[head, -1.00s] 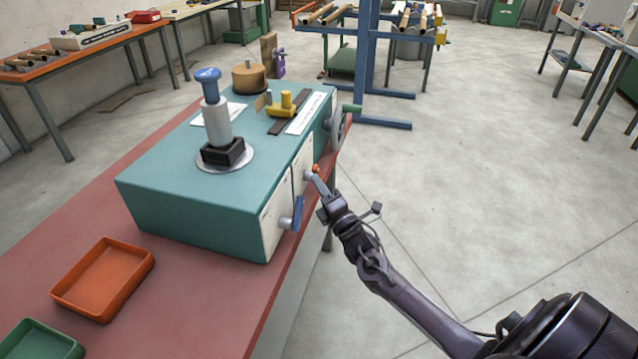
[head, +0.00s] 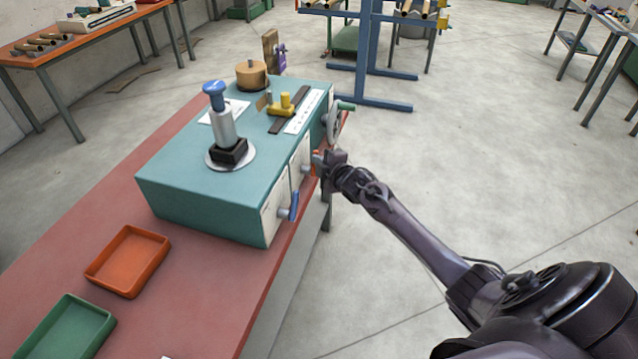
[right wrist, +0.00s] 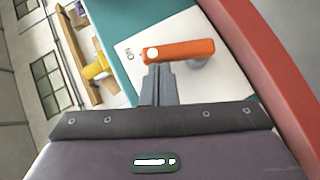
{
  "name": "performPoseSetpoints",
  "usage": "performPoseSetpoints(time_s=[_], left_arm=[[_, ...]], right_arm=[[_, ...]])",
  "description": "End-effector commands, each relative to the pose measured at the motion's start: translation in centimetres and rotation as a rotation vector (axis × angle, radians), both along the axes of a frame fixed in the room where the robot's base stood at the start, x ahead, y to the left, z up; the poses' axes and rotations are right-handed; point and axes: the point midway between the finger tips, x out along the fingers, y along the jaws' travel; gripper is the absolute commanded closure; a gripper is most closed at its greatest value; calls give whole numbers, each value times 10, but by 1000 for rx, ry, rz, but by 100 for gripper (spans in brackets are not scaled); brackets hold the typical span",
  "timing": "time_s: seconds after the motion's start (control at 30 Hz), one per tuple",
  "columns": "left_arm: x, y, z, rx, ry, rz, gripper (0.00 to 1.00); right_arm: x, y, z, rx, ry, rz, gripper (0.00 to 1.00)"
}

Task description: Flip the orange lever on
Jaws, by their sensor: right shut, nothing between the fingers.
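The orange lever (right wrist: 185,50) sits on a white panel on the side of the teal winder (head: 190,190). In the right wrist view it lies crosswise, with a pale round spot at its left end and printed letters beside that end. My right gripper (right wrist: 158,72) is shut and empty, its fingertips at the lever's lower edge near the left end. I cannot tell whether they touch it. In the head view my right gripper (head: 322,160) is at the winder's right side and largely hides the lever. My left gripper is not in view.
A blue lever (head: 294,206) is nearer on the same side, and a handwheel (head: 333,125) is just beyond my right gripper. An orange tray (head: 158,268) and a green tray (head: 103,330) lie on the red bench (head: 205,290). The floor right of the bench is open.

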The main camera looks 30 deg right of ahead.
Motion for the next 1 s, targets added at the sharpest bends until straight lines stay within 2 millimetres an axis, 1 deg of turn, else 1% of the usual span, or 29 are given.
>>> performPoseSetpoints(time_s=[0.03,0.17,0.5,1.0], left_arm=[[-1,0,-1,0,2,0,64],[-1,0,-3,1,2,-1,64],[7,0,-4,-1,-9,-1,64],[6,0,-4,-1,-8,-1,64]], right_arm=[[5,-4,4,25,18,-3,100],[10,-7,4,86,71,-2,100],[15,-12,4,87,71,-1,100],[15,-13,4,85,70,-2,100]])
